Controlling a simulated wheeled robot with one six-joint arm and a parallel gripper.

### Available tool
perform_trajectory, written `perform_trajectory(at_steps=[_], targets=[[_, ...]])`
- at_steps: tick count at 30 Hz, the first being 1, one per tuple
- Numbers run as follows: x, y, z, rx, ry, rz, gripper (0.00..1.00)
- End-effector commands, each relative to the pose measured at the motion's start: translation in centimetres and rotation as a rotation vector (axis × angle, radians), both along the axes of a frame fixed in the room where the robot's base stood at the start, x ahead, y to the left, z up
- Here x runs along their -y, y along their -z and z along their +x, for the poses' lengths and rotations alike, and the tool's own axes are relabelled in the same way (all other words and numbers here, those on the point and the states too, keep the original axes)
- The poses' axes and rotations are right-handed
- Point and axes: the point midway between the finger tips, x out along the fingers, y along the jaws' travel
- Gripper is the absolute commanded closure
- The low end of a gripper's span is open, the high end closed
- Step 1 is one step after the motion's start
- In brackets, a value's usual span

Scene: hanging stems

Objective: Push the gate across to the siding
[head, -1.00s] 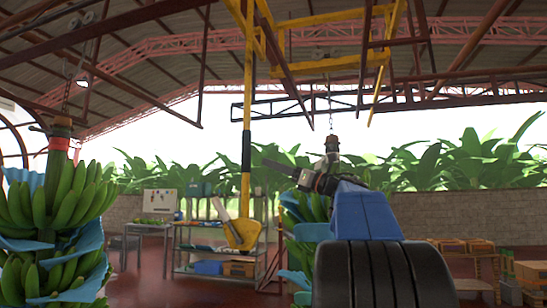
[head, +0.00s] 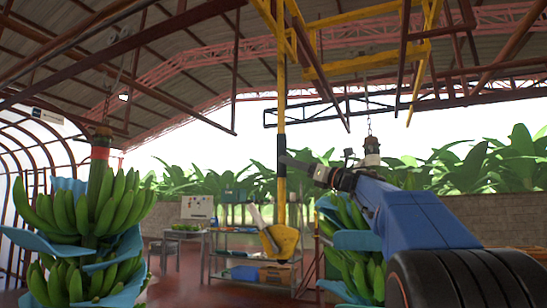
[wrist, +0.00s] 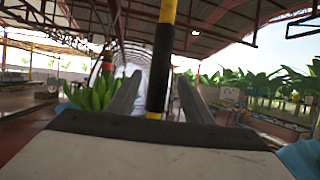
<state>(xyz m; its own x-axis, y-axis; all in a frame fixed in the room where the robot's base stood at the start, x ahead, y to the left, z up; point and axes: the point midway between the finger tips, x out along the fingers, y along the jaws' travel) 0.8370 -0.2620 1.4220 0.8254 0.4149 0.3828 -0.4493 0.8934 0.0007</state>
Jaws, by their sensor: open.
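The gate's yellow pole (head: 281,200) hangs upright from yellow framework overhead, with a black sleeve (head: 281,155) at mid-height and a wider yellow end (head: 281,241) below. My gripper (head: 292,163) reaches it from the right at sleeve height. In the wrist view, the black sleeve (wrist: 160,70) stands between the two open fingers of my gripper (wrist: 159,85), with gaps visible on both sides; I cannot tell whether either finger touches it. Yellow overhead rails (head: 365,62) run at the upper right; which one is the siding cannot be told.
A banana bunch (head: 85,215) with blue sheets hangs at the left. Another bunch (head: 350,265) hangs behind my arm. A shelf rack (head: 240,255) and a table (head: 185,238) stand behind the pole. Red-brown beams (head: 235,70) hang overhead.

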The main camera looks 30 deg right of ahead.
Motion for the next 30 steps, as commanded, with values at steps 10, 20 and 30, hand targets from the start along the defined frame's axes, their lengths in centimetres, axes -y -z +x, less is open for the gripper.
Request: perform_trajectory(at_steps=[10, 20, 30], targets=[[-2.5, -2.2, 4.9, 0.001, -0.003, -0.001, 0.54], [-3.6, -3.4, 7.2, 0.0, -0.001, 0.0, 0.54], [-3.7, -3.4, 7.3, 0.0, 0.0, -0.001, 0.61]])
